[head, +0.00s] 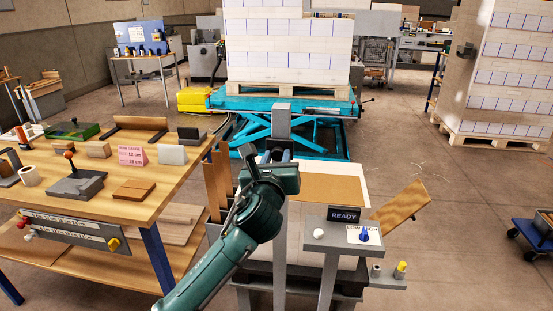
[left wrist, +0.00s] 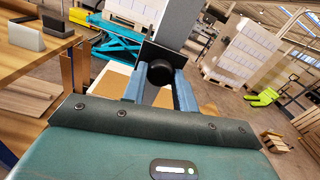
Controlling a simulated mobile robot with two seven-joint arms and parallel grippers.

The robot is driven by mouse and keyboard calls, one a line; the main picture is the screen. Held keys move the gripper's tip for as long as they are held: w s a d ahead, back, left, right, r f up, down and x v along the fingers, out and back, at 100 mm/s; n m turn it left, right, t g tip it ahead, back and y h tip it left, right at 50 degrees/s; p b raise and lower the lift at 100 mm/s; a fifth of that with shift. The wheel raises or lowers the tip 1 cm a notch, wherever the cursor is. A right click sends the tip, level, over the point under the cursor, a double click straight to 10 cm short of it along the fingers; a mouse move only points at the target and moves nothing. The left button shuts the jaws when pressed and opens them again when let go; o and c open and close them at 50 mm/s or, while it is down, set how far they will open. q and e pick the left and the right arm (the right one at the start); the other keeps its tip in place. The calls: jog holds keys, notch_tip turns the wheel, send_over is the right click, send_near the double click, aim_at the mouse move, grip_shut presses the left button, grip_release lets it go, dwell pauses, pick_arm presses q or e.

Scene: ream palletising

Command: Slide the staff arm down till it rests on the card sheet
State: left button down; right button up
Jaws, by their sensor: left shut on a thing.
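The grey upright staff (head: 281,240) stands in front of the pale stack, beside my left gripper. The brown card sheet (head: 333,188) lies flat on top of that stack (head: 345,168), and part of it also shows in the left wrist view (left wrist: 113,82). My left gripper (head: 279,156) is at the staff, above the level of the sheet. In the left wrist view its blue-grey fingers (left wrist: 159,90) are shut on a black round knob (left wrist: 160,72) in front of a dark plate. The staff arm's far end is hidden, so its gap to the sheet cannot be told. My right gripper is not in view.
A READY panel (head: 345,214) stands front right of the stack, with a tilted brown board (head: 399,207) beyond it. A wooden workbench (head: 110,207) with blocks is on the left. A teal lift table (head: 278,103) with a loaded pallet is behind.

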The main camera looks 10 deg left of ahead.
aim_at(279, 234)
pick_arm(q)
jog(key=shift+f, duration=0.1)
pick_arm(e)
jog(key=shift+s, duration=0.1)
